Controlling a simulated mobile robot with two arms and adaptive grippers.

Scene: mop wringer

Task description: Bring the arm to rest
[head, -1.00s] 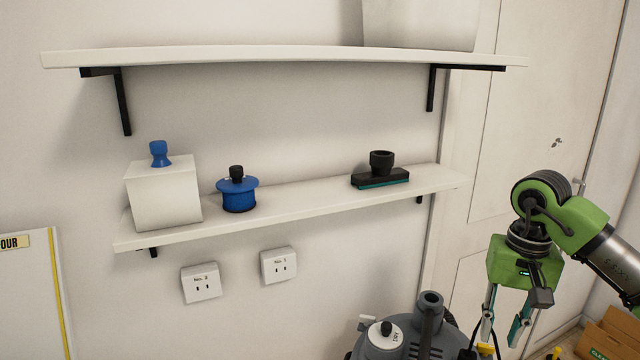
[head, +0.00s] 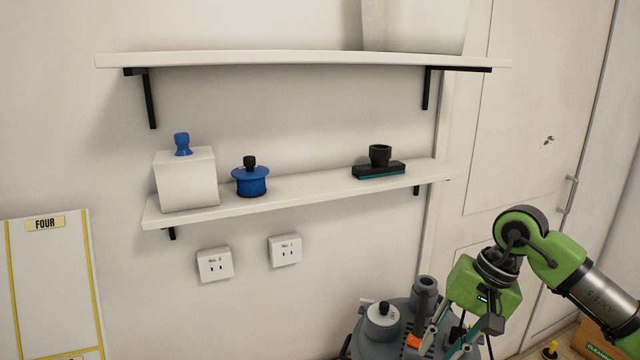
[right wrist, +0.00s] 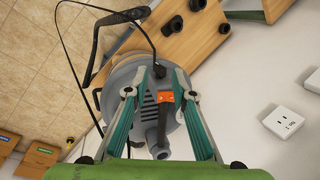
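My right gripper (head: 447,342) is at the lower right in the head view, on the green arm, pointing down over the grey vacuum (head: 370,346). Its two fingers are apart with nothing seen between them. In the right wrist view the fingers (right wrist: 160,72) run up the middle, apart, with the vacuum (right wrist: 118,82) and its orange part (right wrist: 166,96) behind them. I cannot tell whether they touch the vacuum. The fingertips are partly cut off or overlapped in the head view. My left gripper is not in view.
The middle shelf (head: 310,192) holds a white box (head: 187,182), a blue knobbed piece (head: 252,182) and a black floor nozzle (head: 379,170). Two sockets (head: 215,265) are on the wall below. A door (head: 540,110) stands behind the arm. Cardboard boxes (head: 600,342) lie at lower right.

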